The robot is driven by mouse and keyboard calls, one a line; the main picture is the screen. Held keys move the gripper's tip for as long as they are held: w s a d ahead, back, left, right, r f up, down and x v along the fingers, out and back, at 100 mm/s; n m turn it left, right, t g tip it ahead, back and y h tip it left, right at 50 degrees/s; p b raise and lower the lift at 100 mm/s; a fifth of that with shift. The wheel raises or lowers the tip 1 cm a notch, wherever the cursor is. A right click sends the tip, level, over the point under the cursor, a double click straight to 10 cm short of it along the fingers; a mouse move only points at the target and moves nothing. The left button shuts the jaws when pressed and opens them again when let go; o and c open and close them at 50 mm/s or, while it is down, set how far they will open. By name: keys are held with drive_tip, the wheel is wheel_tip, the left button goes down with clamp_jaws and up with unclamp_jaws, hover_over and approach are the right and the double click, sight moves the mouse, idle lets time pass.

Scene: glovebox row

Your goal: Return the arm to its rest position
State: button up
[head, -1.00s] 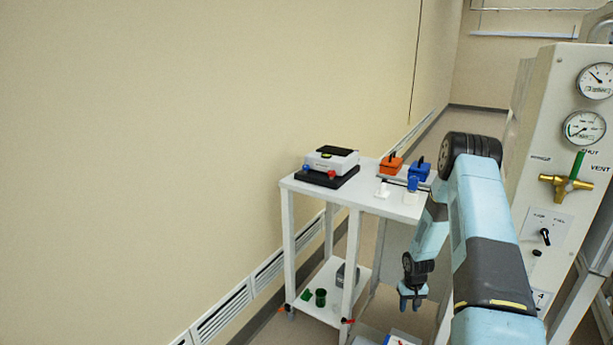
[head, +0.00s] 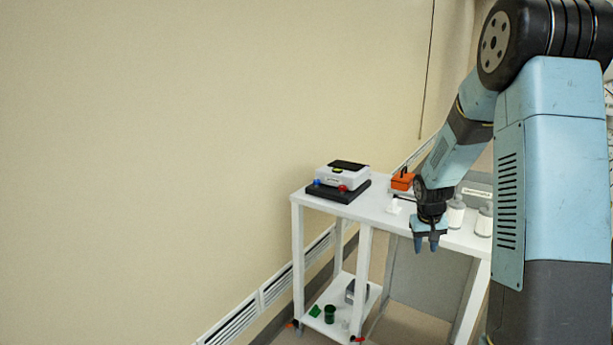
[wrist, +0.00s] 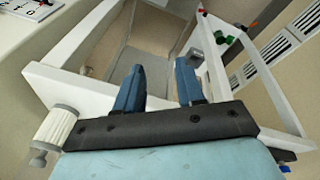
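My gripper (head: 428,243) hangs fingers-down in front of the front edge of the white cart (head: 375,212) in the head view. In the wrist view my gripper (wrist: 158,90) shows two blue fingers with a clear gap between them and nothing held. My blue-grey arm is raised and bent on the right side of the head view, covering much of that side. The fingers are apart from the cart's items as far as I can see.
On the cart top stand a white-and-black device (head: 342,177), an orange box (head: 402,180), a small white item (head: 394,206) and white cylinders (head: 456,212). The lower shelf (head: 345,313) holds a green cup (head: 329,314). The wall is left; floor shows beneath.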

drive_tip(key=s+a+r+t, duration=0.1)
drive_tip(key=s+a+r, duration=0.1)
drive_tip(key=s+r, duration=0.3)
drive_tip(key=s+a+r, duration=0.2)
drive_tip(key=r, duration=0.5)
drive_tip(key=s+a+r+t, duration=0.1)
drive_tip(key=s+r, duration=0.3)
drive_tip(key=s, duration=0.4)
drive_tip(key=s+a+r+y, duration=0.1)
drive_tip(key=s+a+r, duration=0.3)
drive_tip(key=s, duration=0.5)
drive_tip(key=s+a+r+t, duration=0.1)
drive_tip(key=s+r, duration=0.3)
drive_tip(key=s, duration=0.5)
drive_tip(key=shift+a+n+t+y, duration=0.3)
drive_tip(key=shift+a, duration=0.55)
